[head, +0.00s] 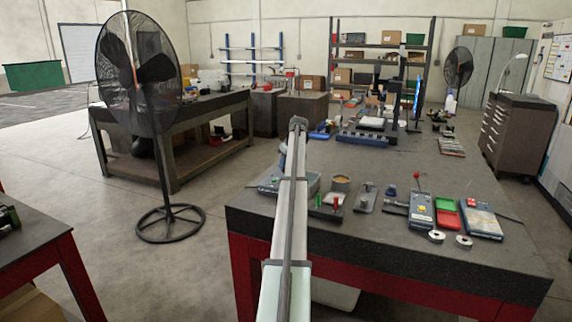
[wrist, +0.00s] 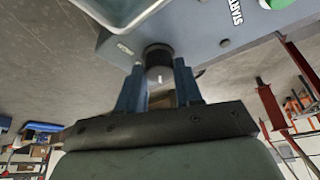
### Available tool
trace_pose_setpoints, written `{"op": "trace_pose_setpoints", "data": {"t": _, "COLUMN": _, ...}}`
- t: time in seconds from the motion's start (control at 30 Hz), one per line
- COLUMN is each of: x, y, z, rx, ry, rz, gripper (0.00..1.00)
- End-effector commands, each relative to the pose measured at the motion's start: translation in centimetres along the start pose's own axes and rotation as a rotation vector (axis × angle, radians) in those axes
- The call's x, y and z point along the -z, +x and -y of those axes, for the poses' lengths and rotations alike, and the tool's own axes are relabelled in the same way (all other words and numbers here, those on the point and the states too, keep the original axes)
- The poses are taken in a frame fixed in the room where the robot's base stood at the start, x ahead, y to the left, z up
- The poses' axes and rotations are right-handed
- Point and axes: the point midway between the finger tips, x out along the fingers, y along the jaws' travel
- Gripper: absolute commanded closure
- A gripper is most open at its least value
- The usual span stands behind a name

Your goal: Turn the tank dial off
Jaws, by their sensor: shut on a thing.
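The tank (wrist: 190,32) shows in the wrist view as a blue-grey body with a pale basin rim and a partly visible "START" label, seen upside down. Its dark round dial (wrist: 157,52) sticks out from the front face and carries a short white mark. My gripper (wrist: 158,70) has its two blue fingers on either side of the dial, closed on it. In the head view, the tank (head: 269,185) stands at the near left edge of the table, partly hidden behind my arm. The dial and my fingers are hidden there.
The dark table (head: 400,258) carries a tan cup (head: 341,183), a blue device with a red knob (head: 421,210), red and green trays (head: 446,214) and two white rolls to the right of the tank. A black fan (head: 140,72) stands on the floor at left.

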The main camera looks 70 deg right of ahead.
Motion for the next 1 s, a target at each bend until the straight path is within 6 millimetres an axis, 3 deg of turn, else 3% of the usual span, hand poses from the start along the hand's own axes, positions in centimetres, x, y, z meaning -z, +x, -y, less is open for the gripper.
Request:
{"op": "trace_pose_setpoints", "data": {"t": 0.73, "x": -0.11, "y": 0.08, "z": -0.01, "rx": 0.032, "ry": -0.075, "rz": 0.003, "gripper": 0.96}}
{"op": "trace_pose_setpoints", "data": {"t": 0.77, "x": -0.11, "y": 0.08, "z": -0.02, "rx": 0.032, "ry": -0.075, "rz": 0.003, "gripper": 0.62}}
{"op": "trace_pose_setpoints", "data": {"t": 1.0, "x": -0.06, "y": 0.05, "z": -0.04, "rx": 0.031, "ry": -0.074, "rz": 0.002, "gripper": 0.41}}
